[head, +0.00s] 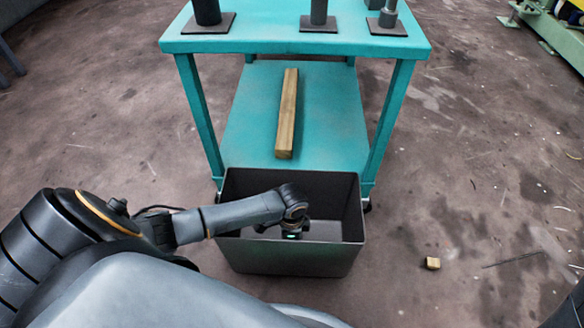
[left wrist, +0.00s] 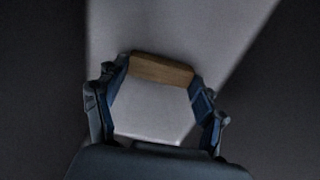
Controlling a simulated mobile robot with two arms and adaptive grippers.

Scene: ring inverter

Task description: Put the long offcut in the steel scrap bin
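A long wooden piece (head: 287,115) lies lengthwise on the lower shelf of a teal cart. A dark grey open-topped bin (head: 290,262) stands on the floor in front of the cart. My left arm reaches over the bin's near left rim, and my left gripper (head: 292,232) is down inside it, mostly hidden by the wrist. In the left wrist view its fingers (left wrist: 161,72) are closed on a brown wooden piece (left wrist: 160,69) that fills the gap between the tips. How long this piece is I cannot tell. My right gripper is not in view.
The teal cart (head: 290,45) carries dark posts on square bases on its top. A small wooden block (head: 432,263) lies on the floor right of the bin, near a thin dark rod (head: 512,259). The floor around is mostly clear.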

